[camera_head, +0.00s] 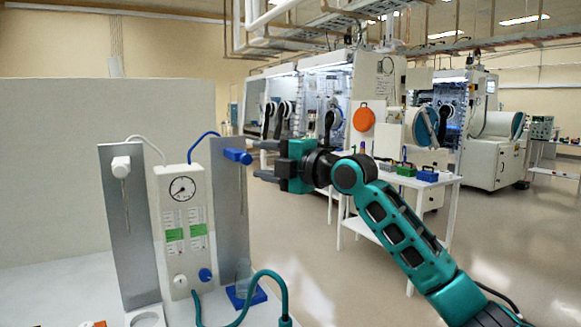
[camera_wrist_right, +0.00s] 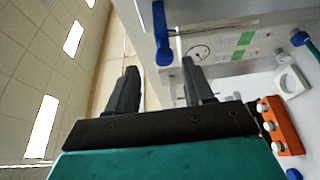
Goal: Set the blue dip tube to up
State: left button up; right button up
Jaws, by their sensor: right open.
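The blue dip tube's head (camera_head: 237,156) is a blue horizontal bar near the top of the right metal plate (camera_head: 229,215). A thin rod hangs below it towards a clear vessel (camera_head: 243,272) on a blue base. My right gripper (camera_head: 263,160) is open, its fingertips just right of the bar's end. In the right wrist view the bar (camera_wrist_right: 163,50) points down between the tips of my open gripper (camera_wrist_right: 160,80). I cannot tell whether they touch. My left gripper is not in view.
A white gauge panel (camera_head: 182,215) stands between two metal plates. The left plate carries a white dip tube head (camera_head: 121,163). A teal hose (camera_head: 275,285) curves in front. An orange block with white knobs (camera_wrist_right: 278,124) sits nearby. A white table (camera_head: 430,180) stands behind my right arm.

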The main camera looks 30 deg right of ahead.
jog(key=b+v, duration=0.1)
jog(key=v, duration=0.6)
jog(key=shift+s, duration=0.15)
